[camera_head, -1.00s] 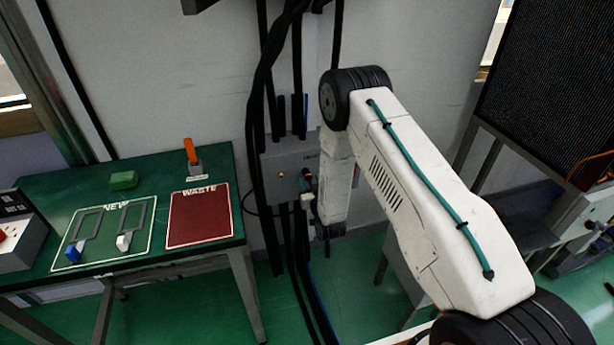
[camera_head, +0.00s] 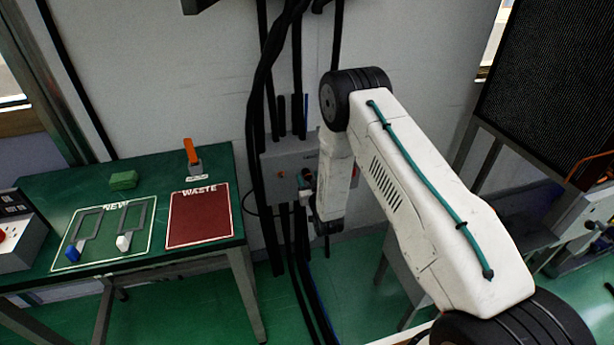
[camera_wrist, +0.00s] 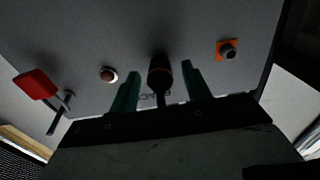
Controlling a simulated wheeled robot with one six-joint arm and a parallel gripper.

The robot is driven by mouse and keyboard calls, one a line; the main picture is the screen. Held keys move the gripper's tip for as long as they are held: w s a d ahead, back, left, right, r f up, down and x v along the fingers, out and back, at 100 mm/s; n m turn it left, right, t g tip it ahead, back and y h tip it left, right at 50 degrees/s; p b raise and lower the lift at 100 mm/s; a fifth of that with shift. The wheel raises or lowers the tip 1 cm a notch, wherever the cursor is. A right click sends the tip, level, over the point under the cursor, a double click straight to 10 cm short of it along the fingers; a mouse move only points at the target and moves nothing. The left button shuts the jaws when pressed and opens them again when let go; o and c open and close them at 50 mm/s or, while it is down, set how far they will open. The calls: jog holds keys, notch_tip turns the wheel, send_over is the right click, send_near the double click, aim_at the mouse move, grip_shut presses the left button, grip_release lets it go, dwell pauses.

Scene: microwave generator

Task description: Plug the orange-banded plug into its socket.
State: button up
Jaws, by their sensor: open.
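My gripper (camera_wrist: 160,71) is open, with one green finger on each side of the plug and small gaps visible. An orange square with a dark round centre (camera_wrist: 229,50), which looks like a socket, is on the panel to the right of the plug. In the head view the grey box (camera_head: 285,160) is partly hidden by my arm.
A red-handled lever (camera_wrist: 37,85) and a round reddish button (camera_wrist: 108,75) stand out from the panel. Black cables (camera_head: 257,130) hang beside the box. A green table (camera_head: 60,190) with a red WASTE mat (camera_head: 199,218) stands at left.

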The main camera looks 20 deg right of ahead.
jog(key=shift+c, duration=0.3)
grip_shut()
jog(key=shift+s, duration=0.15)
jog(key=shift+s, duration=2.8)
jog(key=shift+w+a, duration=0.25)
jog(key=shift+a, duration=1)
jog(key=shift+w+a, duration=0.25)
jog(key=shift+a, duration=0.95)
